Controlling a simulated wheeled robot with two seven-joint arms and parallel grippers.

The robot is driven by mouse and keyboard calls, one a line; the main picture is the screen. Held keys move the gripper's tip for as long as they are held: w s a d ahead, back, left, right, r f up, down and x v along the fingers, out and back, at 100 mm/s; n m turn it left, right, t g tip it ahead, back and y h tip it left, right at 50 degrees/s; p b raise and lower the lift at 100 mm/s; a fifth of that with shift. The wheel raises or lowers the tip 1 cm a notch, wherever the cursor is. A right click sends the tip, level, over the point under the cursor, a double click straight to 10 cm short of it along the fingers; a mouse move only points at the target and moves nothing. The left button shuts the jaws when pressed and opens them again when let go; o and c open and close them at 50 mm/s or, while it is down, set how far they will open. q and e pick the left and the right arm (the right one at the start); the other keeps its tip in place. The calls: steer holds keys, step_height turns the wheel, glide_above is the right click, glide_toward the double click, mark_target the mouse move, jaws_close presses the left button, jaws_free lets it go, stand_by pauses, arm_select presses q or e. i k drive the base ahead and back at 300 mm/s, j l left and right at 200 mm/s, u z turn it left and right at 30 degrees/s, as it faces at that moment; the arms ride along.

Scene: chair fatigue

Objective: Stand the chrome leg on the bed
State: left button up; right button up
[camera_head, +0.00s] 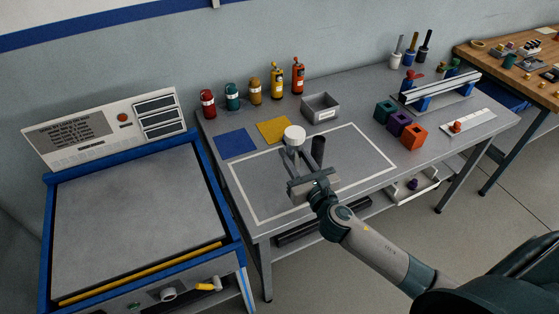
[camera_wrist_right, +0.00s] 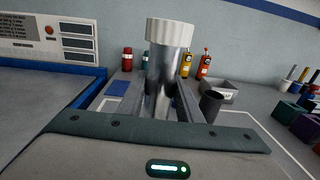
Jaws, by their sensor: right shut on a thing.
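The chrome leg is a shiny cylinder with a white ribbed cap on top (camera_head: 294,136); it fills the middle of the right wrist view (camera_wrist_right: 165,85). My right gripper (camera_head: 299,164) is shut on the leg, with a finger on each side, and holds it roughly upright over the grey table. The leg's lower end is hidden by the gripper, so I cannot tell whether it touches the table. The bed (camera_head: 140,225) is a wide grey plate in a blue frame at the left; its top is bare. My left gripper is not in view.
A dark cylinder (camera_head: 318,148) stands close right of the leg. A grey bin (camera_head: 320,107), several bottles and coloured blocks (camera_head: 414,137) stand on the table. A control panel (camera_head: 105,127) rises behind the bed. A yellow strip (camera_head: 140,274) runs along its front.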

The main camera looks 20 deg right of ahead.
mark_target(162, 197)
steer(key=i+j, duration=0.1)
steer(key=j, duration=0.4)
steer(key=i+j, duration=0.1)
steer(key=j, duration=0.35)
steer(key=i+j, duration=0.1)
steer(key=j, duration=0.4)
